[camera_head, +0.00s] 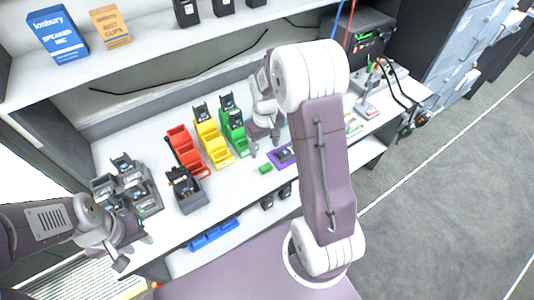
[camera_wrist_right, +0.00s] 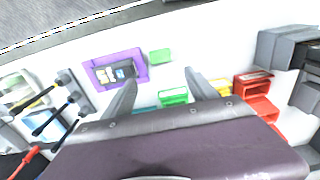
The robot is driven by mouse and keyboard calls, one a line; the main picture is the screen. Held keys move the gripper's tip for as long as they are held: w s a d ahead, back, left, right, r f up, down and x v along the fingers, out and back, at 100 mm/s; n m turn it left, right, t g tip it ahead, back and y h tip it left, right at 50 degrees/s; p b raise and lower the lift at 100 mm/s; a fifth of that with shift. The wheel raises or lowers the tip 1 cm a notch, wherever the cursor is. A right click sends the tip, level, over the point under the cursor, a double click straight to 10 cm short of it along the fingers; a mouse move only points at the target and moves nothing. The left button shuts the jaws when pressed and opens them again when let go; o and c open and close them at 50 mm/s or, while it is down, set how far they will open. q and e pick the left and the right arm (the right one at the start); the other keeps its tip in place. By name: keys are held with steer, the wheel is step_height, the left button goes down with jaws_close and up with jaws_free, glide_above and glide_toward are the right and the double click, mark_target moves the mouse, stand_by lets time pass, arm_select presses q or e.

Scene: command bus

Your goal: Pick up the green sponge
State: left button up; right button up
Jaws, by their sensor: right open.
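The green sponge (camera_head: 265,168) is a small green block lying on the white counter, left of the purple tray (camera_head: 273,160). In the right wrist view the sponge (camera_wrist_right: 161,56) lies beyond the gap between my fingertips, beside the purple tray (camera_wrist_right: 142,72). My right gripper (camera_head: 265,147) is open and empty, above the counter near the sponge; its two fingers (camera_wrist_right: 160,78) are spread in the wrist view. My left gripper (camera_head: 134,252) is at the lower left by the counter's front edge, far from the sponge, with its fingers apart and nothing between them.
Red (camera_head: 186,150), yellow (camera_head: 213,143) and green (camera_head: 233,132) bins stand left of my right gripper. A dark bin (camera_head: 186,192) and a grey charger rack (camera_head: 127,188) stand further left. A shelf with boxes hangs behind. The counter in front of the sponge is clear.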

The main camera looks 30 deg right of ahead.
mark_target(266, 167)
steer(key=shift+s+a+f, duration=0.15)
steer(key=shift+s+f, duration=0.15)
steer(key=shift+f, duration=0.25)
steer(key=shift+s+a+f, duration=0.15)
steer(key=shift+s+f, duration=0.15)
steer(key=shift+f, duration=0.2)
steer(key=shift+w+d+f, duration=0.1)
steer(key=shift+d+f, duration=0.05)
steer(key=shift+f, duration=0.45)
steer(key=shift+d+f, duration=0.15)
steer(key=shift+f, duration=0.4)
steer(key=shift+w+d+f, duration=0.1)
steer(key=shift+d+f, duration=0.05)
steer(key=f, duration=0.4)
steer(key=shift+a+f, duration=0.25)
steer(key=shift+a, duration=0.15)
steer(key=shift+d+f, duration=0.15)
steer(key=shift+f, duration=0.15)
steer(key=shift+r, duration=0.1)
steer(key=c, duration=1)
arm_select(q)
steer(key=shift+a+r, duration=0.1)
steer(key=shift+a, duration=0.3)
arm_select(e)
steer(key=c, duration=0.4)
